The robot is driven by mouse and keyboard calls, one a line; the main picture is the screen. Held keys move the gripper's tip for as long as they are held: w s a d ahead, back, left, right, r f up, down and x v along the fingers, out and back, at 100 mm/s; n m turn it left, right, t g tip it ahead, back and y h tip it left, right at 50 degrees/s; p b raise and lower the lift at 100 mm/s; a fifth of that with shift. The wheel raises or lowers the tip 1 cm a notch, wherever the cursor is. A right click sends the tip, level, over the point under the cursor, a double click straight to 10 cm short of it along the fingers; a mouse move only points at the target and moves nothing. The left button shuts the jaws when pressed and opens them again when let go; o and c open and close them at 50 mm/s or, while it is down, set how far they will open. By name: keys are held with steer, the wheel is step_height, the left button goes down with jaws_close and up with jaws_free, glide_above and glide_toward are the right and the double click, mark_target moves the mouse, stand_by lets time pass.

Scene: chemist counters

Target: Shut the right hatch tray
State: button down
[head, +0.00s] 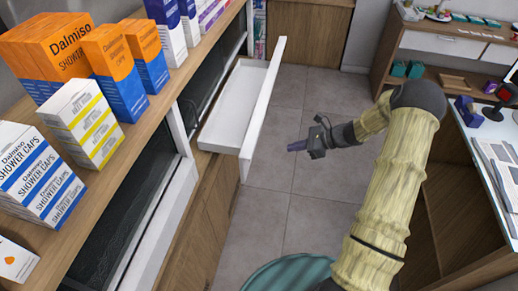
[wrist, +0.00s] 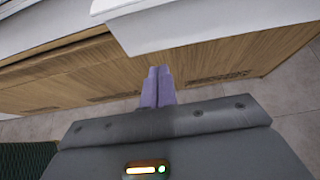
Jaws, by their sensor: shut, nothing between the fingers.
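A white hatch tray (head: 232,110) sticks out from the counter on the left in the head view, pulled open and empty. Its tall white front panel (head: 262,110) faces right, toward my arm. My gripper (head: 290,147) is to the right of this panel, apart from it, with its purple fingers pointing left toward it. In the wrist view the fingers (wrist: 158,70) are together with nothing between them. A white panel edge (wrist: 190,25) crosses the top of that view, beyond the fingertips, above wooden cabinet fronts (wrist: 210,65).
Another white hatch frame (head: 165,225) lies nearer along the same counter. A desk (head: 490,150) with keyboards stands at right. Grey tiled floor (head: 290,195) is free between them.

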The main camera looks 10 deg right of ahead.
steer(key=shift+w+a, duration=0.1)
steer(key=shift+a, duration=0.1)
steer(key=a+r+p+x, duration=0.1)
steer(key=p+x, duration=0.5)
steer(key=x, duration=0.7)
steer(key=shift+w+r, duration=0.15)
steer(key=shift+r, duration=0.05)
